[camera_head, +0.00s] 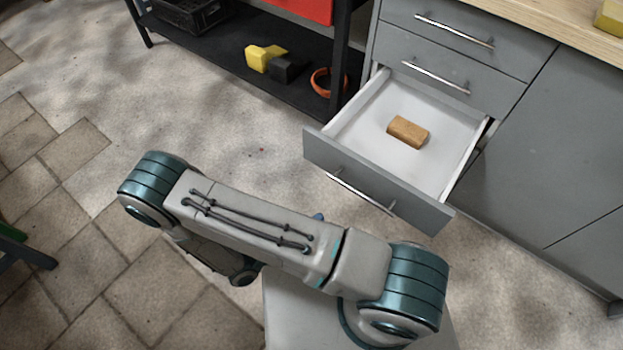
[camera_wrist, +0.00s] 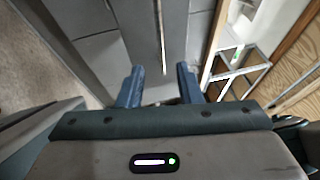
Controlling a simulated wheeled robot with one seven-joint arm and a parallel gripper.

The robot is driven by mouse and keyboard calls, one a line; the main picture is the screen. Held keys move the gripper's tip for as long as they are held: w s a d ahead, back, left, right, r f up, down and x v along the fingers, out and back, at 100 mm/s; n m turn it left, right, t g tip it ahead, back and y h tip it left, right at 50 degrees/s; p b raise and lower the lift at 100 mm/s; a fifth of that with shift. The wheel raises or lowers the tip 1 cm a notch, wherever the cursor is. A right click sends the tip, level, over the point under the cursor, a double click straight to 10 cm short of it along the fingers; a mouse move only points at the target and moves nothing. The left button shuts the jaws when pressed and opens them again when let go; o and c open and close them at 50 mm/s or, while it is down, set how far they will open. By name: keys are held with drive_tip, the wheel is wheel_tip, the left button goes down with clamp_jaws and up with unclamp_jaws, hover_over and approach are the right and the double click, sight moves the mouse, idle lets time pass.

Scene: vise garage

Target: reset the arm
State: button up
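My gripper (camera_wrist: 161,78) shows in the wrist view, with its two blue fingers apart and nothing between them. Grey cabinet fronts and a long metal handle lie beyond the fingertips. In the head view my arm (camera_head: 255,225) is bent across the lower middle, in front of the open drawer. The gripper is mostly hidden there behind the arm; only a small blue bit shows past the arm's edge.
A grey drawer (camera_head: 378,183) stands pulled out from the cabinet (camera_head: 560,150), with a wooden block (camera_head: 408,132) inside. A black shelf (camera_head: 215,62) holds a yellow and black tool (camera_head: 266,58) and an orange ring (camera_head: 327,82). Floor at left is mostly clear.

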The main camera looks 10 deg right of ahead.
drive_tip(key=d+r+n+g+y+p, duration=0.1)
drive_tip(key=d+r+n+y+p, duration=0.2)
drive_tip(key=r, duration=1.5)
drive_tip(key=w+d+r+n+g+y+p, duration=0.1)
drive_tip(key=d+r+n+g+y+p, duration=0.1)
drive_tip(key=r+n+y+p, duration=0.7)
drive_tip(key=d+r+n+g+y+p, duration=0.1)
drive_tip(key=d+r+n+y+p, duration=0.3)
drive_tip(key=r+n+p, duration=0.9)
wheel_tip(320, 180, up, 15)
drive_tip(key=n+y, duration=0.2)
drive_tip(key=n, duration=0.5)
drive_tip(key=shift+w+d+g+y+p, duration=0.15)
drive_tip(key=shift+d+g+y+p, duration=0.15)
drive_tip(key=shift+g+y+p, duration=0.1)
